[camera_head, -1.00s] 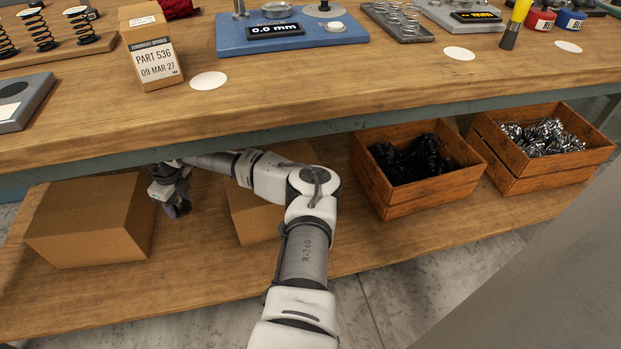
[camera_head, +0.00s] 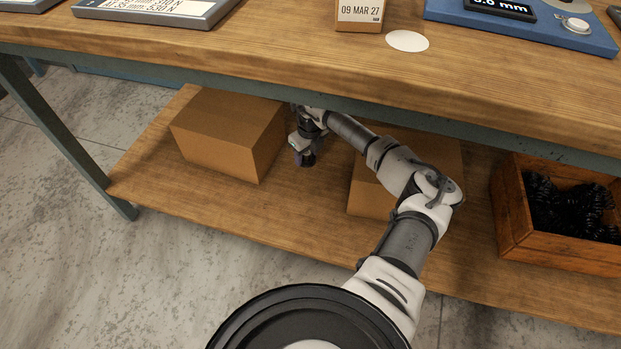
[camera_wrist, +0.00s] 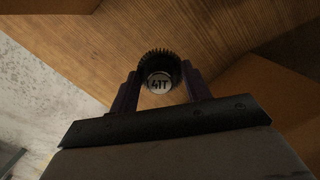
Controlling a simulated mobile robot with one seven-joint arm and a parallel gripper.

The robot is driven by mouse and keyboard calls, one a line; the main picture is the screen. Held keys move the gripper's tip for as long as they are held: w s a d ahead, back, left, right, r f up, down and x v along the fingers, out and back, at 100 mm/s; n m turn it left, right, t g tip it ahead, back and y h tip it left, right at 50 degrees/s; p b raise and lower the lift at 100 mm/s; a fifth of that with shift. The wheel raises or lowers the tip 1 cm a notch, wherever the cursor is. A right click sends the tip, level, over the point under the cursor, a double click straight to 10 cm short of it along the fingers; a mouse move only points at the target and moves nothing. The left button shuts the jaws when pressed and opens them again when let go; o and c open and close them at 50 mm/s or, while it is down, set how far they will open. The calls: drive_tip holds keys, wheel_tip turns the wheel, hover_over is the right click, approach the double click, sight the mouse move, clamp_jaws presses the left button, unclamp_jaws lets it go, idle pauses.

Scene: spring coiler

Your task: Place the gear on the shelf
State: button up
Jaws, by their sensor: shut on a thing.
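In the head view my gripper (camera_head: 305,157) is under the tabletop, over the lower wooden shelf (camera_head: 290,205), in the gap between two cardboard boxes. The gear is too small and dark to make out clearly there. I cannot tell whether the gear touches the shelf.
A closed cardboard box (camera_head: 225,135) stands left of my gripper, and another box (camera_head: 375,190) stands to its right, partly behind my arm. A wooden crate of black coils (camera_head: 515,215) is farther right. The workbench top (camera_head: 250,50) hangs over the shelf.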

sight(306, 183)
wheel_tip(306, 183, down, 12)
drive_tip(key=b, duration=0.2)
drive_tip(key=shift+r+b, duration=0.2)
drive_tip(key=shift+b, duration=0.15)
drive_tip(key=shift+f, duration=0.1)
drive_tip(key=o, duration=1.2)
drive_tip(key=shift+f, duration=0.1)
drive_tip(key=shift+c, duration=0.2)
drive_tip(key=r+p, duration=0.1)
drive_tip(key=r, duration=0.3)
drive_tip(key=r+p, duration=0.1)
drive_tip(key=r, duration=0.3)
drive_tip(key=s+d+r+p, duration=0.1)
drive_tip(key=r, duration=0.3)
drive_tip(key=shift+r, duration=0.15)
